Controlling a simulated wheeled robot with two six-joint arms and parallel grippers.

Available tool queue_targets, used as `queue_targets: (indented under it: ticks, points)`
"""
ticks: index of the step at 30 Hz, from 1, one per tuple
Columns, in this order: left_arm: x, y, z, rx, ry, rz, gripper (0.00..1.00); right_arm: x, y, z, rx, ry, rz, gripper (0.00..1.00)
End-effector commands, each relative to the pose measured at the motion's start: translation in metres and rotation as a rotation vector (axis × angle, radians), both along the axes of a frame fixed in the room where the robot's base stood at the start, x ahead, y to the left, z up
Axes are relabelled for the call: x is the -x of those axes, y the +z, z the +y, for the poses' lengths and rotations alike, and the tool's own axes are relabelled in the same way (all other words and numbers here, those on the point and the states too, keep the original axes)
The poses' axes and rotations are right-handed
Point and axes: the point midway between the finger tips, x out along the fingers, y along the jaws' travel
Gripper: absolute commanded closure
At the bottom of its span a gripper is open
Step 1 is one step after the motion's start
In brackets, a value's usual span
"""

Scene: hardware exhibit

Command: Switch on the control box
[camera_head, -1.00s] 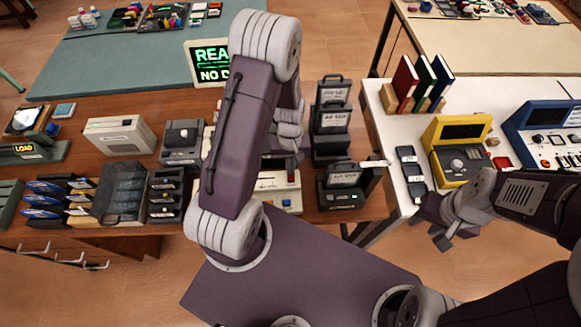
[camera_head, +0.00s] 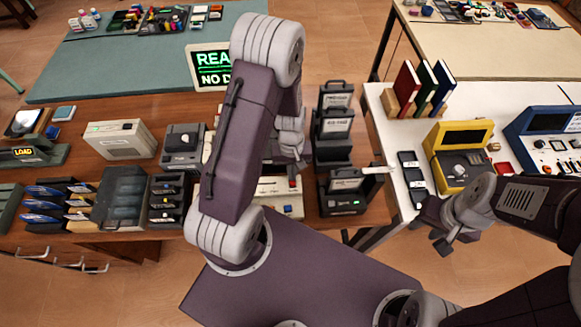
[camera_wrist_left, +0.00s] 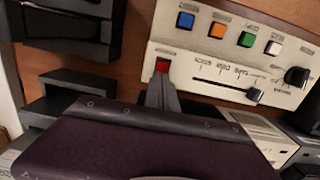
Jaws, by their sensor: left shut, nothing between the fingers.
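The control box is a cream panel (camera_wrist_left: 225,75) in the left wrist view, with blue, orange, green and white buttons, a slider and a black knob. Its red switch (camera_wrist_left: 162,66) is at its left end. My left gripper (camera_wrist_left: 163,82) is shut and empty, its tips right at the red switch; I cannot tell whether they touch it. In the head view my left arm hides much of the control box (camera_head: 289,197), and the left fingertips are not clear. My right gripper (camera_head: 446,238) hangs at the white table's front edge, away from the box; its jaw opening is unclear.
A yellow device (camera_head: 459,150) and books (camera_head: 424,88) are on the white table.

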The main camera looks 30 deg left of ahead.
Motion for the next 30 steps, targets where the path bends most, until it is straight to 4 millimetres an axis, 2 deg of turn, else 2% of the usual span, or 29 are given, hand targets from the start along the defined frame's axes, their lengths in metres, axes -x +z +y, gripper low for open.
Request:
queue_targets:
  ticks: [1, 7, 9, 15, 19, 24, 30]
  points:
    - [0.014, 0.001, -0.004, 0.008, -0.003, 0.044, 1.0, 0.0, 0.005, 0.0, 0.0, 0.0, 0.0, 0.64]
    - [-0.006, 0.051, 0.001, 0.006, -0.002, 0.003, 1.0, 0.0, 0.05, 0.0, 0.0, 0.0, 0.0, 0.64]
    - [-0.009, 0.058, 0.003, 0.006, -0.001, -0.005, 1.0, 0.0, 0.039, 0.0, 0.0, 0.0, -0.001, 0.64]
    - [-0.014, 0.105, 0.006, 0.004, -0.001, -0.007, 1.0, 0.0, 0.039, 0.0, 0.0, 0.0, 0.0, 0.64]
    - [-0.015, 0.126, 0.007, 0.003, -0.001, -0.007, 1.0, 0.0, 0.039, 0.0, 0.0, 0.0, 0.0, 0.64]
    - [-0.015, 0.138, 0.007, 0.004, -0.001, -0.004, 1.0, 0.0, 0.04, 0.0, 0.0, 0.0, 0.0, 0.64]
    - [-0.015, 0.14, 0.008, 0.004, -0.001, -0.004, 1.0, 0.0, 0.04, 0.0, 0.0, 0.0, 0.0, 0.64]
